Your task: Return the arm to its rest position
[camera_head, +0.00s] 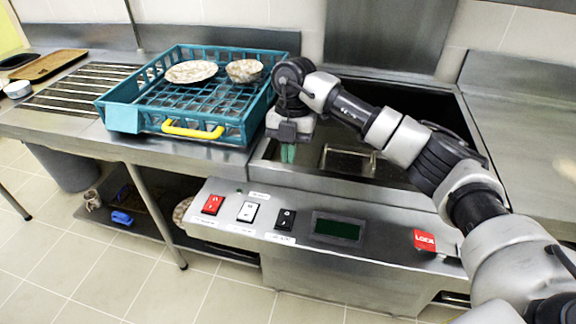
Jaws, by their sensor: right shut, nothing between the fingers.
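My right arm reaches in from the lower right, over the front of the steel machine. My right gripper (288,153) hangs downward at the end of it, beside the right side of the teal crate, over the front left of the dark sink-like opening. Its fingers are shut with nothing held. My left gripper is outside the picture.
The teal crate (110,113) with a yellow handle (193,131) holds a plate (191,72) and a bowl (244,70). The machine's front panel has switches, a green display (337,229) and a red label (425,241). The counter at right (530,150) is clear.

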